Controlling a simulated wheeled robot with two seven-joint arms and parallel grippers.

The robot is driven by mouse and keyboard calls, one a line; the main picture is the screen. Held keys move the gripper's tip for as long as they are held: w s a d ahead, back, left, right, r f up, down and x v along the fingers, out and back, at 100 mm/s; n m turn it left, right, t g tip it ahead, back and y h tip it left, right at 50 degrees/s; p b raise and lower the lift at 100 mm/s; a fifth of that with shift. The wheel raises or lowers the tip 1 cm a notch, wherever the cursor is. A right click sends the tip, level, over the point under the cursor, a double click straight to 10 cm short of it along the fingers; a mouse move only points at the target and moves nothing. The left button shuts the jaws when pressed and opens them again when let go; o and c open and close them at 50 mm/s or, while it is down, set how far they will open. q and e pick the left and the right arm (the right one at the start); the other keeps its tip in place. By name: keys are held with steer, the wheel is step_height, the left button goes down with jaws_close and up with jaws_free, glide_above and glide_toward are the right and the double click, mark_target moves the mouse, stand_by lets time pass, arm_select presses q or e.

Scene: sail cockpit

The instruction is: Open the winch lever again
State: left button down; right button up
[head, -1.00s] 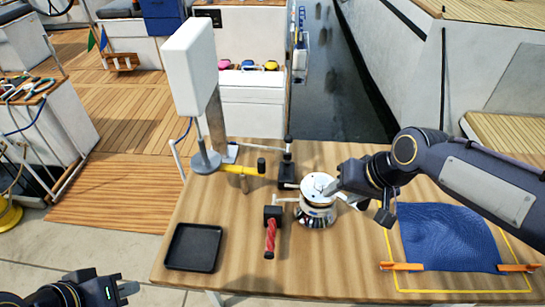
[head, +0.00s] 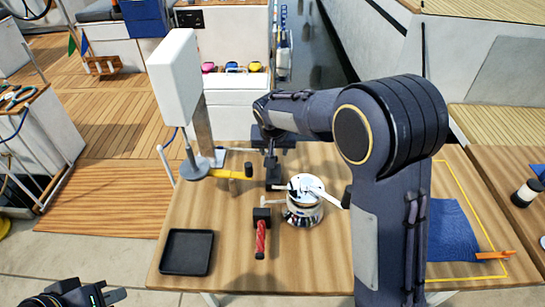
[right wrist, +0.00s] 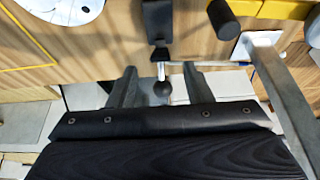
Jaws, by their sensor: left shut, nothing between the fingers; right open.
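The winch (head: 303,215), a silver drum with a white top, stands mid-table; its top (right wrist: 65,12) also shows in the right wrist view. Behind and left of it stands a black block (head: 273,178). In the right wrist view this block (right wrist: 157,22) has a thin silver lever with a black ball knob (right wrist: 163,88). My right gripper (right wrist: 160,76) is open, with its fingers on either side of the lever and no clear contact. In the head view my right arm and hand partly hide that spot. My left gripper (head: 118,296) is shut and empty at the lower left.
A black tray (head: 187,252), a red-handled tool (head: 260,238) and a yellow-handled tool (head: 228,174) lie on the table. A white panel on a post (head: 175,78) stands at the back left. Blue cloth (head: 450,232) lies at right, partly behind my arm.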

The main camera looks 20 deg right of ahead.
mark_target(274, 153)
steer(key=p+x, duration=0.1)
steer(key=x, duration=0.7)
steer(key=shift+r, duration=0.1)
steer(key=shift+c, duration=0.2)
jaws_close()
